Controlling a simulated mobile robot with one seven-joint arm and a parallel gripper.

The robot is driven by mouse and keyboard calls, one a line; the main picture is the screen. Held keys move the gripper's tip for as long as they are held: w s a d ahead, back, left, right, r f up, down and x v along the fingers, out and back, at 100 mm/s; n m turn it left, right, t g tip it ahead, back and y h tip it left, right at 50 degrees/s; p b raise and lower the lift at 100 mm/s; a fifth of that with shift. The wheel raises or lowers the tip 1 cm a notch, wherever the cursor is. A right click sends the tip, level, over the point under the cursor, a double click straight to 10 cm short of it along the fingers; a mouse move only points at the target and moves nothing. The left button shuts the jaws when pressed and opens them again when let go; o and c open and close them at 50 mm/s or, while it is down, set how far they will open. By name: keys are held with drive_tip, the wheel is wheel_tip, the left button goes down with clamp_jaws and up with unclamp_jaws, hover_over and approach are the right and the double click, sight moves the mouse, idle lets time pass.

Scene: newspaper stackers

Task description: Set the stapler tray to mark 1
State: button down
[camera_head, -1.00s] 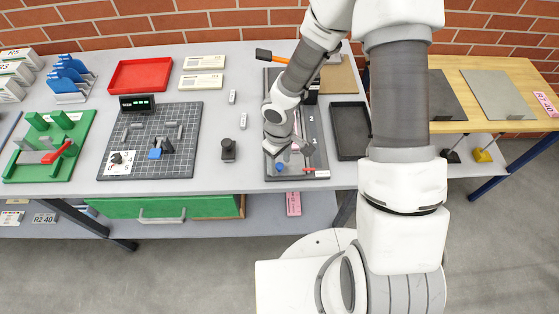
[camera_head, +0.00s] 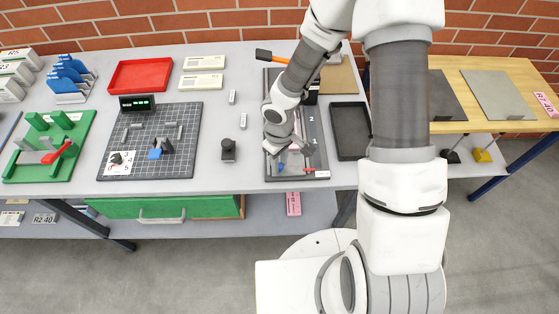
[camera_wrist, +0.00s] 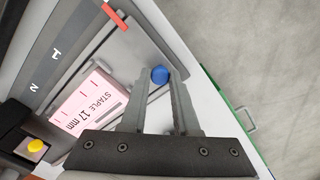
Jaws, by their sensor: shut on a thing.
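The stapler (camera_head: 270,143) is a long dark base on the right part of the grey table, with an orange-tipped lever at its back. Its scale strip (camera_wrist: 45,65) carries marks 1 and 2. The grey tray (camera_wrist: 138,48) has a blue knob (camera_wrist: 159,75) and a red pointer (camera_wrist: 115,15). The pointer lies beyond mark 1, on the side away from mark 2. My gripper (camera_wrist: 160,78) is shut on the blue knob. My arm partly hides the stapler in the head view.
A black tray (camera_head: 350,131) stands close right of the stapler. A small dark block (camera_head: 228,150) and a grid board (camera_head: 180,172) with fixtures lie to its left. The table's front edge is close to the knob. A yellow wooden table (camera_head: 515,124) stands at the right.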

idle(0.7)
drive_tip(key=w, duration=1)
drive_tip(key=shift+w+d+p, duration=0.2)
drive_tip(key=shift+w+p, duration=0.2)
drive_tip(key=c, duration=0.7)
unclamp_jaws()
drive_tip(key=shift+s, duration=0.1)
drive_tip(key=shift+o, duration=0.2)
drive_tip(key=shift+r, duration=0.1)
wheel_tip(320, 180, up, 17)
drive_tip(key=shift+r+b, duration=0.15)
drive_tip(key=shift+b, duration=0.15)
